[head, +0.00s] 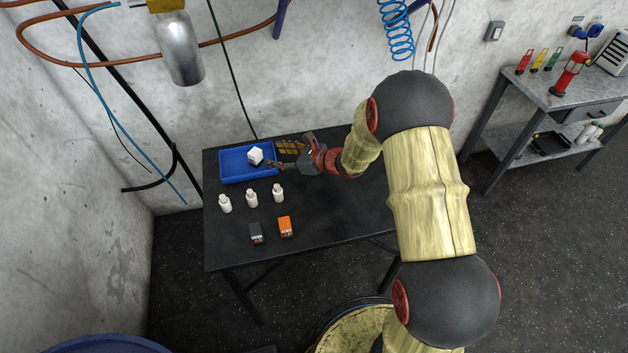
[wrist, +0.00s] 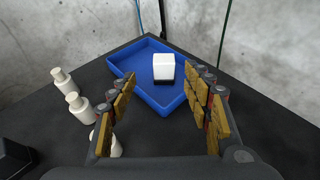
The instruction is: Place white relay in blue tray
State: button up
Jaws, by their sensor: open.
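The white relay (head: 256,155) is a small white block, and it also shows in the wrist view (wrist: 164,67) with a dark base. It appears to sit inside the blue tray (head: 235,179), toward the tray's right part in the head view. The tray also shows in the wrist view (wrist: 122,66). My gripper (head: 279,157) is beside the tray's right edge in the head view. In the wrist view my gripper (wrist: 165,100) is open, with the relay beyond and between its two padded fingers, apart from both.
Several white bottles, one being this bottle (head: 225,203), stand in front of the tray. A black relay (head: 256,233) and an orange relay (head: 285,227) stand nearer on the dark table (head: 330,222). The table's right part is clear. A metal bottle (head: 181,50) hangs at upper left.

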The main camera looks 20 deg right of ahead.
jog(key=s+a+r+n+g, duration=0.3)
jog(key=s+a+r+n, duration=0.2)
jog(key=s+r+n, duration=0.3)
jog(key=s+a+r+n+g, duration=0.3)
jog(key=s+a+r+n, duration=0.25)
jog(key=s+r, duration=0.3)
jog(key=s+d+r+n+h, duration=0.2)
jog(key=s+d+n, duration=0.2)
jog(key=s, duration=0.3)
jog(key=s+d+r+n+h, duration=0.2)
jog(key=s+d+n+h, duration=0.1)
jog(key=s, duration=0.5)
jog(key=s+d+r+n+t+h, duration=0.1)
jog(key=s+d+r+n+h, duration=0.1)
jog(key=s+d+n, duration=0.4)
jog(key=shift+s+r+n+h, duration=0.35)
jog(key=shift+s+n+h, duration=0.25)
jog(key=shift+s+n, duration=0.35)
jog(key=shift+a, duration=0.1)
